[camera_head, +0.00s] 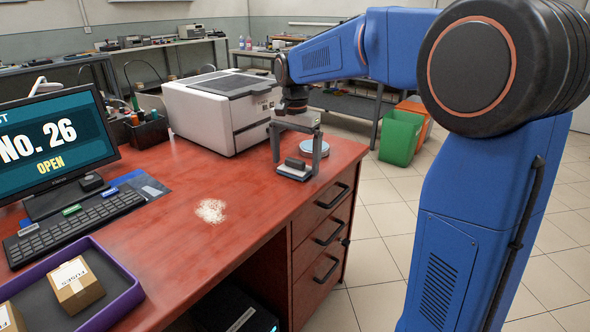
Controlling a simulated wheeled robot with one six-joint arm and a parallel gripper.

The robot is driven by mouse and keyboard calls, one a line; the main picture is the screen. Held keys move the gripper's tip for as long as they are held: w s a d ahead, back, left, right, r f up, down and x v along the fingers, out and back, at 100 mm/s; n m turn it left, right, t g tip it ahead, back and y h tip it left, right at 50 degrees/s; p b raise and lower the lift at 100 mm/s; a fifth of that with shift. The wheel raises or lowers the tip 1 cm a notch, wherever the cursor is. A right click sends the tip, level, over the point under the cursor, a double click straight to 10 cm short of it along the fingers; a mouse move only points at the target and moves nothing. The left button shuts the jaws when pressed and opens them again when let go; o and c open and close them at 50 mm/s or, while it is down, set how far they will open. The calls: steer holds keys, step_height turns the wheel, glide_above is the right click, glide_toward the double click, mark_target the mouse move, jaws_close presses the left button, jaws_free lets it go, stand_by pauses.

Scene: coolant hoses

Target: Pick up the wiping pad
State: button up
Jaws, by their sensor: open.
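The wiping pad (293,173) lies on the red desk near its right edge, a pale flat block with a dark grey grip on top. My gripper (297,156) points down right over it. Its two fingers are spread wide, one to the left and one to the right of the dark grip, with gaps showing. The fingertips are close to the level of the pad; I cannot tell whether they touch it.
A round white dish (314,146) sits just behind the gripper. A white printer (218,108) stands behind on the left. A whitish patch (211,210) marks the desk. A monitor (52,142), keyboard (75,222) and purple-rimmed tray (128,294) fill the left.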

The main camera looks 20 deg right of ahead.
mark_target(295, 159)
steer(key=shift+f, duration=0.45)
steer(key=c, duration=1.2)
steer(key=shift+o, duration=0.2)
step_height(295, 159, up, 10)
steer(key=shift+r, duration=0.1)
